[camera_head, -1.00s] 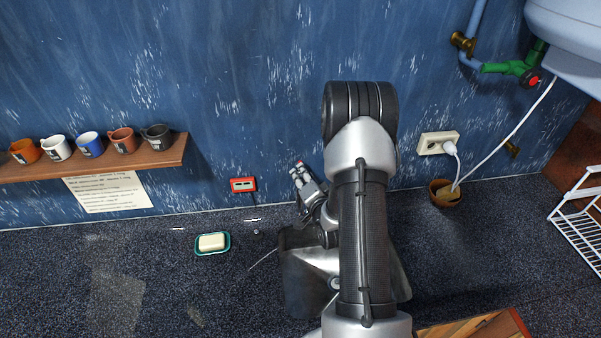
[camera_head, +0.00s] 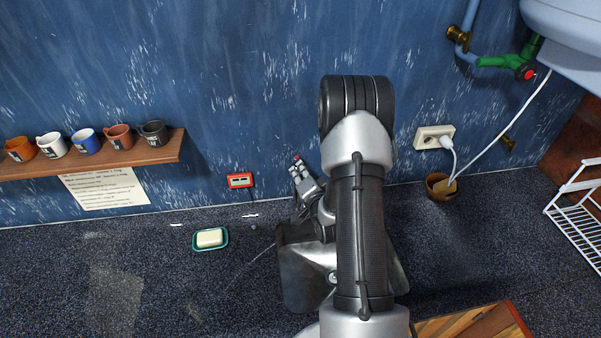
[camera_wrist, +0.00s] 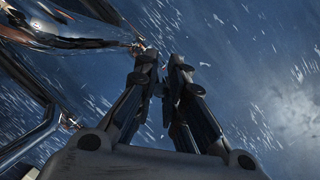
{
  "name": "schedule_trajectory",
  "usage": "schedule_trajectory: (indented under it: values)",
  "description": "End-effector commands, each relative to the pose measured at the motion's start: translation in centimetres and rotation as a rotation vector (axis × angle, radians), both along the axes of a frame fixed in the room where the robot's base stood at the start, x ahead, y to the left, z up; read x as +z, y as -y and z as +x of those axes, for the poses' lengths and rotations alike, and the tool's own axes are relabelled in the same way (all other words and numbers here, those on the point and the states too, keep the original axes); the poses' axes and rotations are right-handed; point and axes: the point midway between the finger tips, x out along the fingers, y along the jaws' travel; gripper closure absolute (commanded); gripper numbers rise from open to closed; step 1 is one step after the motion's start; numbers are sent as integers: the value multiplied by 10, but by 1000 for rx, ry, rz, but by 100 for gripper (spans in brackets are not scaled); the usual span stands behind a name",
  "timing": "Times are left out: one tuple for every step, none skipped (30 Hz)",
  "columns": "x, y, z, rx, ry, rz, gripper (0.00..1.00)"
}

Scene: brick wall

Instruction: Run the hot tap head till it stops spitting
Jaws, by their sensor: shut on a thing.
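My gripper (camera_head: 300,169) is close to the blue wall, left of my forearm, with a small red spot at its fingertips. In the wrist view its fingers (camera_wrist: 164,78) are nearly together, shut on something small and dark. By the red spot, this seems to be the hot tap head, mostly covered by the fingers. Shiny chrome pipework (camera_wrist: 75,42) runs close to the left of the fingers. A steel basin (camera_head: 300,285) shows partly behind my arm. I cannot make out any water.
A soap dish (camera_head: 196,240) and a red box (camera_head: 239,181) are to the left. A shelf (camera_head: 165,158) with several mugs hangs further left. At right are a white socket (camera_head: 428,138), a brown pot (camera_head: 442,194), a green valve (camera_head: 497,62) and a white rack (camera_head: 575,214).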

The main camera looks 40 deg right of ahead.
Motion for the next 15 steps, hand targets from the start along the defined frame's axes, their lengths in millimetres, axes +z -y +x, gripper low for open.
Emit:
schedule_trajectory:
  values:
    - [0,0,0,0,0,0,100]
    - [0,0,0,0,0,0,100]
    - [0,0,0,0,0,0,100]
    - [0,0,0,0,0,0,100]
    - [0,0,0,0,0,0,100]
    - [0,0,0,1,1,0,100]
    - [0,0,0,1,1,0,100]
    - [0,1,0,3,0,-1,100]
    - [0,1,0,6,1,-1,100]
    - [0,2,-1,10,1,-1,100]
    - [0,3,-1,16,2,-1,100]
    - [0,4,-2,26,2,-1,100]
    - [0,4,-2,36,1,-2,100]
    - [0,6,-2,47,1,-1,100]
    - [-1,7,-3,65,2,-3,100]
